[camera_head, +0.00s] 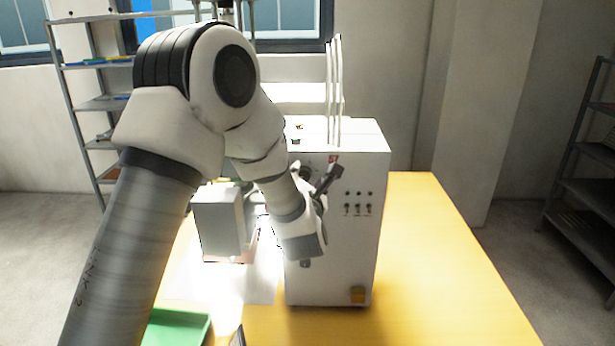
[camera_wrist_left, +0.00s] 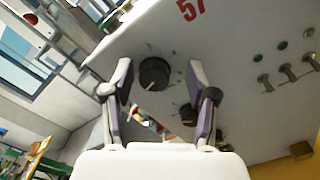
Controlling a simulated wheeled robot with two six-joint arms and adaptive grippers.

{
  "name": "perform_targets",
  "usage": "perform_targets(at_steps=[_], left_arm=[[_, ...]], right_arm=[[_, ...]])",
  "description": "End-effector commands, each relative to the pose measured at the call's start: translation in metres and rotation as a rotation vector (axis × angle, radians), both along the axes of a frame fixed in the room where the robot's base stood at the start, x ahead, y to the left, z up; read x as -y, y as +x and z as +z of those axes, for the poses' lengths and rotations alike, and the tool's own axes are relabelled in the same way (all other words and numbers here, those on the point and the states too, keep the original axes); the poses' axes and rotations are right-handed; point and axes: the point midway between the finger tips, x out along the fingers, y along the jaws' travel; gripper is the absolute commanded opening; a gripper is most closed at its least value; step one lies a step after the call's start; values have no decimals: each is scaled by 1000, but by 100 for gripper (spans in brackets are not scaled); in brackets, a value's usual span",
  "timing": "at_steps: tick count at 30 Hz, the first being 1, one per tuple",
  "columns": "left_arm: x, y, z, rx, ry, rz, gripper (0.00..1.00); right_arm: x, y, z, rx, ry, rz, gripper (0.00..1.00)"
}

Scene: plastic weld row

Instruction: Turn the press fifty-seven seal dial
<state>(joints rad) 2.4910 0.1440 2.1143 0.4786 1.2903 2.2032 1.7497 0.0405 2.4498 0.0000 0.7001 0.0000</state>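The press (camera_head: 335,260) is a pale box with a red 57 (camera_wrist_left: 192,9) on its front; the number also shows in the head view (camera_head: 333,158). In the left wrist view a round black dial (camera_wrist_left: 154,73) with a light pointer mark sits on that face. A second dark knob (camera_wrist_left: 188,114) is beyond it, partly behind a finger. Which one is the seal dial is not labelled legibly. My left gripper (camera_wrist_left: 160,72) is open, its fingertips on either side of the black dial in the picture; contact cannot be told. My right gripper is not in view.
Several small toggle switches (camera_wrist_left: 288,72) are beside the dial on the press face. A yellow table (camera_head: 440,250) is clear to the right. A green tray (camera_head: 178,328) lies at the front left. A grey block-shaped unit (camera_head: 220,222) stands left of the press.

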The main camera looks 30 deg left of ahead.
Motion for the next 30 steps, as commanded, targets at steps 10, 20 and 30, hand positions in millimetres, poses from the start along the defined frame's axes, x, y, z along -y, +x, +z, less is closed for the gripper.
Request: perform_targets(at_steps=[10, 20, 30], left_arm=[[-1, -1, -1, -3, -2, 2, 0], [0, -1, -3, -7, -1, 2, 0], [-1, -1, -4, -15, 6, 3, 0]], right_arm=[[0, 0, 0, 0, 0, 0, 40], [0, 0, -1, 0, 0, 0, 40], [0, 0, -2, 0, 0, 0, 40]])
